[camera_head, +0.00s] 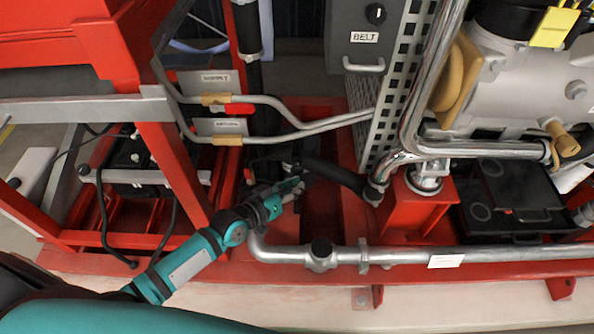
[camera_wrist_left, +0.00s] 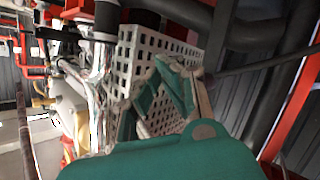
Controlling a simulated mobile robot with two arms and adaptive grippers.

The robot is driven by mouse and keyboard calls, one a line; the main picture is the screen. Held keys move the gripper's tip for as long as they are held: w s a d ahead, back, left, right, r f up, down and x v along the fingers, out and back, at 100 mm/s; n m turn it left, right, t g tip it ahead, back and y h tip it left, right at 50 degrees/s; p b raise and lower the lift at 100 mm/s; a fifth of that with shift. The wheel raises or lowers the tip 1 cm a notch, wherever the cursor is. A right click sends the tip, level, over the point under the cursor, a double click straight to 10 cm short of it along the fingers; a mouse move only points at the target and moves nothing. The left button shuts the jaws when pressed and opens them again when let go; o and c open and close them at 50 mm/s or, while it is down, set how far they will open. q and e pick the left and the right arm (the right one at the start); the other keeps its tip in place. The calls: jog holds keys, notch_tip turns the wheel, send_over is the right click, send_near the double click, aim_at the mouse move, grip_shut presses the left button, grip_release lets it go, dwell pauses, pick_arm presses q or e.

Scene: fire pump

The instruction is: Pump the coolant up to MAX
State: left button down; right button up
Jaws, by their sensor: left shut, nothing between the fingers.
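My teal left gripper (camera_head: 293,190) reaches in from the lower left, low over the red frame, beside a black hose. Its fingers are shut with nothing between them. In the left wrist view the gripper (camera_wrist_left: 185,85) shows close up, with a perforated metal guard behind it. Two grey tubes with tan sleeves, the upper sleeve (camera_head: 216,98) and the lower sleeve (camera_head: 227,140), run by two small labelled plates (camera_head: 208,82). The label text is too small to read. I cannot make out a coolant gauge or MAX mark. My right gripper is not in view.
A silver pipe (camera_head: 400,256) runs along the red base frame (camera_head: 455,271). A black hose (camera_head: 337,176) and a perforated guard (camera_head: 402,75) stand close to the gripper. A grey box marked BELT (camera_head: 350,55) is above. Pale floor lies in front.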

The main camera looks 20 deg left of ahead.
pick_arm(q)
jog(key=s+p, duration=0.1)
jog(key=s+d, duration=0.1)
jog(key=s, duration=0.1)
jog(key=s+p, duration=0.1)
jog(key=shift+s+d+p, duration=0.25)
jog(key=shift+s+p, duration=0.1)
jog(key=shift+s, duration=0.05)
dwell(0.4)
dwell(1.5)
